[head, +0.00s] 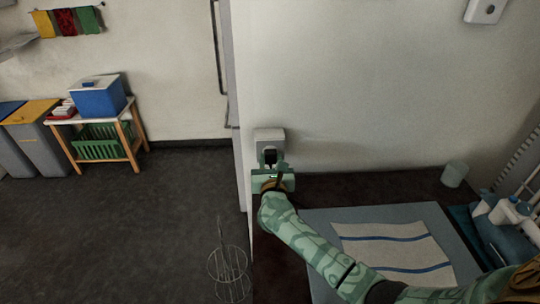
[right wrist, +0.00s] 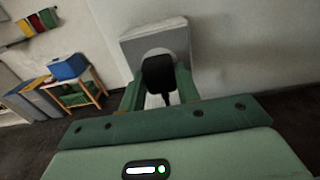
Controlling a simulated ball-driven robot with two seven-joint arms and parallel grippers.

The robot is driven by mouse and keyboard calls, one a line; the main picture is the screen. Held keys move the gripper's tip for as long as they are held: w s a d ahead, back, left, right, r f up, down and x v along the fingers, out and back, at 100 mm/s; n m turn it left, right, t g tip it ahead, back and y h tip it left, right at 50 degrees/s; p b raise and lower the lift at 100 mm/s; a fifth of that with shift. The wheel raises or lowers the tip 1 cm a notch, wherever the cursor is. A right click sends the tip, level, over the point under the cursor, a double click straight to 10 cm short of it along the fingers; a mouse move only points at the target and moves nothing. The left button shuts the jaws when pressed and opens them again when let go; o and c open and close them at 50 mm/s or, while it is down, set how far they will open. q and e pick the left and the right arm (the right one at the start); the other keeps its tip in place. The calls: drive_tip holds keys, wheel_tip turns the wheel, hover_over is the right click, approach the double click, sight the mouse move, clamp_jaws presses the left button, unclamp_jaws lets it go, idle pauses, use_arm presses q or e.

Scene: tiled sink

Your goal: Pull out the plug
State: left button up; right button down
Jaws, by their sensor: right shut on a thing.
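A black plug (right wrist: 158,76) sits at the face of a grey-white wall socket (right wrist: 155,38) in the right wrist view. In the head view the socket (head: 269,136) is on the wall just above the dark counter, with the plug (head: 270,156) in front of it. My right gripper (head: 270,165) is at the socket, shut on the plug; its green fingers also show on both sides of the plug in the right wrist view (right wrist: 158,90). How deep the plug sits in the socket is hard to tell. My left gripper is not in view.
A grey mat (head: 322,275) with a striped cloth (head: 395,247) lies on the dark counter (head: 345,187) under my right arm. A pale cup (head: 454,173) stands at the back right. A wire whisk-like object (head: 229,268) is left of the counter. Open floor lies left.

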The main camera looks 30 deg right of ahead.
sight(271, 160)
drive_tip(key=shift+p+v, duration=0.9)
drive_tip(key=shift+v, duration=1.85)
drive_tip(key=shift+s+r, duration=0.1)
